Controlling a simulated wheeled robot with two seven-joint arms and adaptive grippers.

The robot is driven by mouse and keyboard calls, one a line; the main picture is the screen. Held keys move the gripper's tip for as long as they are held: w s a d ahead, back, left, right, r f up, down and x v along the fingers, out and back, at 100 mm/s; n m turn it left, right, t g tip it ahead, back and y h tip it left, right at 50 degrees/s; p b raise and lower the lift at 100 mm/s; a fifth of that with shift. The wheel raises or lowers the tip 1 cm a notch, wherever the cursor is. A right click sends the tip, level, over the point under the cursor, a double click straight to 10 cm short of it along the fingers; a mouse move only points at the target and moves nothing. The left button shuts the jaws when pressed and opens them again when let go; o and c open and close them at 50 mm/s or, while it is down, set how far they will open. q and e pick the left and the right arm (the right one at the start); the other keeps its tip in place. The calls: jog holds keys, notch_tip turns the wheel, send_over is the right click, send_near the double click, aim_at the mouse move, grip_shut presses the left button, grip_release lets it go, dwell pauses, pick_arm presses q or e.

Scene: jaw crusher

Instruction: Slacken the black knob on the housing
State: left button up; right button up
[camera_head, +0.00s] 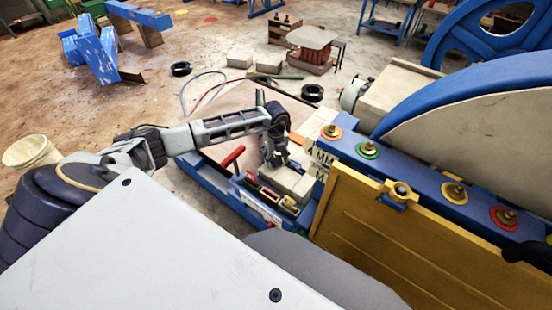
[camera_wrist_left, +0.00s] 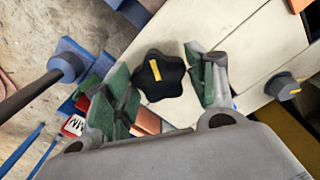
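The black star-shaped knob (camera_wrist_left: 160,75) with a yellow mark sits on a pale housing (camera_wrist_left: 225,30) in the left wrist view. My left gripper (camera_wrist_left: 165,85) is open, its green-padded fingers on either side of the knob. The right finger is very close to the knob's edge; I cannot tell whether either pad touches. In the head view my left gripper (camera_head: 274,152) points down over the pale blocks beside the blue frame, and the knob cannot be made out there. My right gripper cannot be identified in either view.
A smaller dark knob (camera_wrist_left: 284,86) with a yellow mark is at the right in the wrist view. A red-handled lever (camera_head: 233,157) stands left of my gripper. A blue beam with coloured washers (camera_head: 367,150) and a yellow panel (camera_head: 400,235) are to the right.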

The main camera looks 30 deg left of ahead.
aim_at(276, 159)
pick_arm(q)
jog(key=shift+o, duration=0.9)
jog(key=shift+r, duration=0.55)
notch_tip(276, 159, up, 11)
pick_arm(e)
jog(key=shift+s+d, duration=0.1)
jog(key=shift+d, duration=0.05)
pick_arm(q)
jog(key=shift+f, duration=0.1)
